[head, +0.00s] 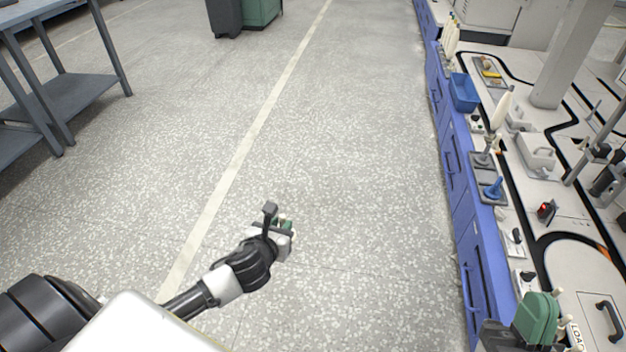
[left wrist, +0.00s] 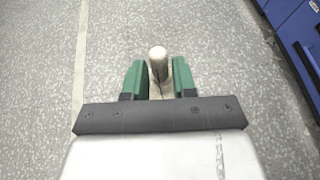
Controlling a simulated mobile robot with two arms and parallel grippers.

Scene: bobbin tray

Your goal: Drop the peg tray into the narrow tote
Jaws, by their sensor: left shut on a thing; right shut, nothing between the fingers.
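My left gripper (head: 284,224) is out over the open floor, left of the bench. In the left wrist view, its green fingers (left wrist: 157,75) are shut on a pale, round-topped peg (left wrist: 157,54). I cannot tell whether a tray is attached to the peg. My right gripper (head: 538,318) is shut and empty at the bottom right, over the near end of the bench. Several pale pegs (head: 566,321) show just right of it; what bears them is mostly hidden. A small blue tote (head: 464,92) stands on the bench further back.
The bench (head: 585,215) runs along the right above blue drawers (head: 466,215). It carries a grey tray with a blue spindle (head: 494,189), a pale cone (head: 501,108) and a white bin (head: 537,152). A grey table (head: 75,92) stands far left. The floor between is clear.

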